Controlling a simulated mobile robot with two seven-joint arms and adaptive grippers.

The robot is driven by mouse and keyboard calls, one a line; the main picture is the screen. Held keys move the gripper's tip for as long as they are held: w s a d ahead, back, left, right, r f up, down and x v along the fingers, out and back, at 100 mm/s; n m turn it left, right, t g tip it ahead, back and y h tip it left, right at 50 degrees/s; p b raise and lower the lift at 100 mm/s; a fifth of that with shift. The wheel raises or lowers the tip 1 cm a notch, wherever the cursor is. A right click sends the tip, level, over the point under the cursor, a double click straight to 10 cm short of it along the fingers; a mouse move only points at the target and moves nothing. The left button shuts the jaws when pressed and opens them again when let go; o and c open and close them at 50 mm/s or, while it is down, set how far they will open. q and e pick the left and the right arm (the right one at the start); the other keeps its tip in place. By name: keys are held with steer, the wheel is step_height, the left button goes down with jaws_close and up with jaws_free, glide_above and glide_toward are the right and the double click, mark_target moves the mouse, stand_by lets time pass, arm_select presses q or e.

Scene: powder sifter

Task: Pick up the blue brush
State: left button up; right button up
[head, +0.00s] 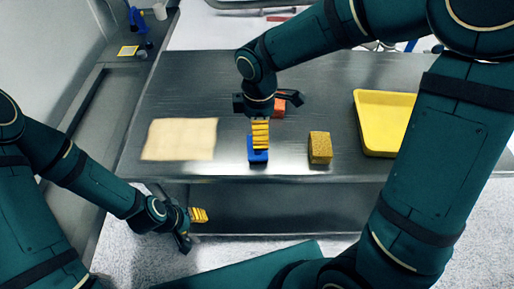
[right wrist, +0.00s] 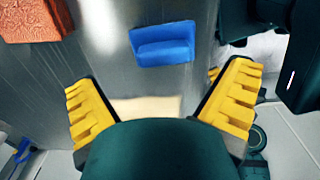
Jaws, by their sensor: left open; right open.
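The blue brush (head: 257,156) lies on the metal table near its front edge, partly hidden by a yellow finger of my right gripper in the head view. My right gripper (head: 261,135) is open and points down above it. In the right wrist view the blue brush (right wrist: 163,43) lies ahead, between the lines of the two spread yellow fingers of the right gripper (right wrist: 162,85), with nothing held. My left gripper (head: 190,224) is open and empty, low in front of the table's left part, away from the brush.
A beige cloth (head: 180,139) lies left of the brush and a yellow sponge block (head: 320,147) to its right. An orange-red block (head: 279,107) is behind the right gripper; it also shows in the wrist view (right wrist: 35,18). A yellow tray (head: 376,132) is farther right.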

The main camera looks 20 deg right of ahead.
steer(key=shift+s+a+f+b, duration=0.1)
steer(key=shift+f+b, duration=0.35)
steer(key=shift+f, duration=1.05)
steer(key=shift+s+a+f+b, duration=0.1)
steer(key=shift+f+b, duration=0.35)
steer(key=shift+f, duration=1)
steer(key=shift+c, duration=0.3)
steer(key=c, duration=1.2)
